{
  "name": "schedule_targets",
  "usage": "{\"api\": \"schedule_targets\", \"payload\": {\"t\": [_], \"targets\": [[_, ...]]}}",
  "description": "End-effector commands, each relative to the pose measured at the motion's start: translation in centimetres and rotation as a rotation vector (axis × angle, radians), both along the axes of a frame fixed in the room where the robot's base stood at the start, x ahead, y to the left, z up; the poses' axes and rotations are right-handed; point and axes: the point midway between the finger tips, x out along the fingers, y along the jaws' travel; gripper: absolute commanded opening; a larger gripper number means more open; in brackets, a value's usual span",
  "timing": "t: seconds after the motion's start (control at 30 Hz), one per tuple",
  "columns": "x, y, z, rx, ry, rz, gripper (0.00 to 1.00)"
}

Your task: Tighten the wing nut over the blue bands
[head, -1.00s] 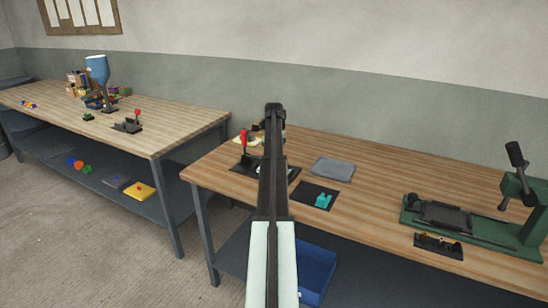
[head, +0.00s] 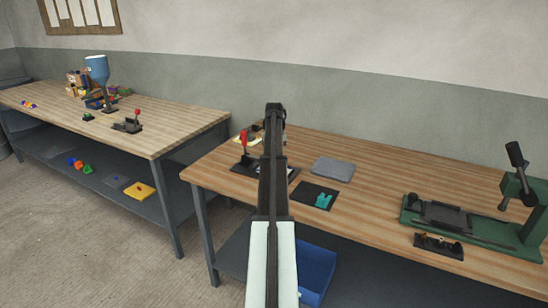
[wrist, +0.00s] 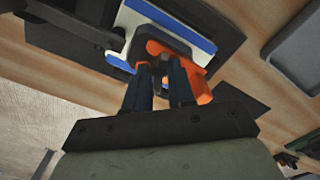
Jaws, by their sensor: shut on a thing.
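In the wrist view, the two dark fingers of my gripper (wrist: 163,66) are close together, with their tips at an orange part (wrist: 184,48). They are shut on the small dark wing nut (wrist: 160,57), which is mostly hidden between the tips. Under the orange part lies a white plate (wrist: 134,22) with blue bands (wrist: 170,22) along its edges, on a black base (wrist: 216,22). In the head view my arm hides the gripper and most of this fixture.
A red-handled clamp (head: 243,138) stands left of my arm. A grey slab (head: 332,169) and a black mat (head: 325,190) with a teal piece (head: 322,199) lie to the right. A green press (head: 480,228) stands at far right.

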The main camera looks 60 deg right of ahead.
Motion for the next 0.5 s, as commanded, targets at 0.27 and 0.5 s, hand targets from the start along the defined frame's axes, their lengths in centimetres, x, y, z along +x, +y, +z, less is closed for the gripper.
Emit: {"api": "schedule_targets", "payload": {"t": [0.27, 0.5], "targets": [[0.0, 0.01, -0.02, 0.0, 0.0, -0.007, 0.0], [-0.01, 0.02, -0.02, 0.0, 0.0, -0.006, 0.31]]}}
